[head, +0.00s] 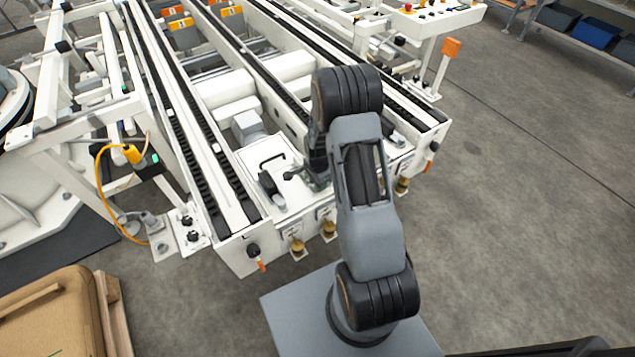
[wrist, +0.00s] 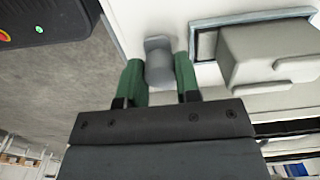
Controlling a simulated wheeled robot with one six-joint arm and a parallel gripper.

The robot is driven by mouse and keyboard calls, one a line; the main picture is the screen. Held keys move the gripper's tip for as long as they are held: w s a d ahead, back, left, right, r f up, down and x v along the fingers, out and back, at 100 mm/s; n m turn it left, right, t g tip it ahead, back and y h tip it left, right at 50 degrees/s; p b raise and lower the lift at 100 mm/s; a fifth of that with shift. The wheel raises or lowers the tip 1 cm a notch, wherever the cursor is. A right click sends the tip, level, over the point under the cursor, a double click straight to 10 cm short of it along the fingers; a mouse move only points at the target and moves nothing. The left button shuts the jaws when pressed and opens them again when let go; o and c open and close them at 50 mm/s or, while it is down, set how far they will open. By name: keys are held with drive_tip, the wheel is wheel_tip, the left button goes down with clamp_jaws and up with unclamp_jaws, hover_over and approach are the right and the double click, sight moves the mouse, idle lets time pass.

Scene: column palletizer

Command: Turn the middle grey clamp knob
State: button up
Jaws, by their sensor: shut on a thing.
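A grey clamp knob (wrist: 158,62) sticks out from a white panel in the wrist view. My gripper (wrist: 159,76) has one green finger on each side of the knob and is shut on it. Only this one grey knob shows in that view, so I cannot tell its place in the row from there. In the head view my own arm covers the front of the white conveyor frame (head: 232,252), and the fingers and the held knob cannot be made out.
A grey housing (wrist: 270,55) sits right of the knob in the wrist view. A black control box (wrist: 45,18) with a green light is at upper left. Brass-coloured fittings (head: 297,246) line the frame's front in the head view. Open floor (head: 530,220) lies at the right.

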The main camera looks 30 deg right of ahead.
idle(0.4)
drive_tip(key=o, duration=0.9)
wheel_tip(320, 180, up, 14)
drive_tip(key=p, duration=0.2)
drive_tip(key=shift+f+p, duration=0.1)
drive_tip(key=shift+p, duration=0.25)
